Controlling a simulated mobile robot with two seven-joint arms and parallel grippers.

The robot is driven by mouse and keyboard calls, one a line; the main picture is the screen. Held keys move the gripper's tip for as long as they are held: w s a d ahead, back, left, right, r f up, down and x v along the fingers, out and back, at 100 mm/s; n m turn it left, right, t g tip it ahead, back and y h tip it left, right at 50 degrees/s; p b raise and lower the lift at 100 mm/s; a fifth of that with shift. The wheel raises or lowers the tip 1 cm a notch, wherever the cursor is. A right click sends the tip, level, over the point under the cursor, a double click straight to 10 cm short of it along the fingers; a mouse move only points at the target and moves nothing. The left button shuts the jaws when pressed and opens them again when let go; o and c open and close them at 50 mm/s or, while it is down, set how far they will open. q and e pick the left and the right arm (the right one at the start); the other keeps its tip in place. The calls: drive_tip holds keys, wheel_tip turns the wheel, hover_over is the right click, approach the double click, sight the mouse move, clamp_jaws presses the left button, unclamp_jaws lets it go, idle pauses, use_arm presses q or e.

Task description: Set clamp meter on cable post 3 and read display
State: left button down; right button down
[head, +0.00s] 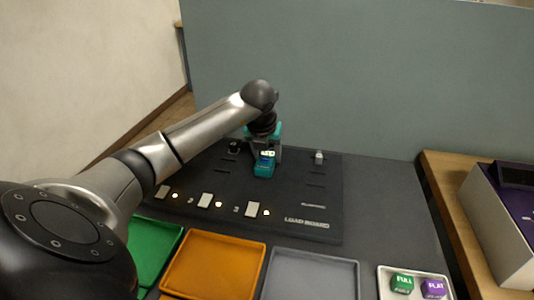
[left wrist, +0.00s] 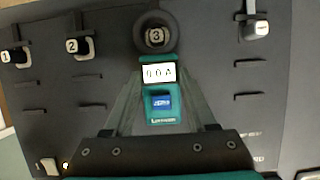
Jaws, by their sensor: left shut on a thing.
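The teal clamp meter (head: 264,166) is over the black load board (head: 325,205). My left gripper (left wrist: 158,100) is shut on the meter (left wrist: 163,114), one finger along each side of its body. In the left wrist view its dark round jaw (left wrist: 137,37) surrounds the post marked 3 (left wrist: 156,37); the jaw looks closed. The white display (left wrist: 158,73) shows a figure ending in "0 A"; the first digit is hard to read. Posts 1 (left wrist: 15,52) and 2 (left wrist: 78,46) stand to the left. My right gripper is in neither view.
Another post (head: 319,158) stands at the board's right. Three pale switches, one here (head: 204,200), sit beside lit lamps. In front are green (head: 160,226), orange (head: 263,248) and grey (head: 355,268) trays, and a white tray (head: 447,283) holding FULL (head: 402,283) and FLAT (head: 433,289) blocks.

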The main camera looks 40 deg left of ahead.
use_arm(q)
drive_tip(key=shift+f, duration=0.2)
idle(0.3)
drive_tip(key=shift+f+b, duration=0.35)
drive_tip(key=shift+b, duration=0.05)
drive_tip(key=c, duration=0.5)
unclamp_jaws()
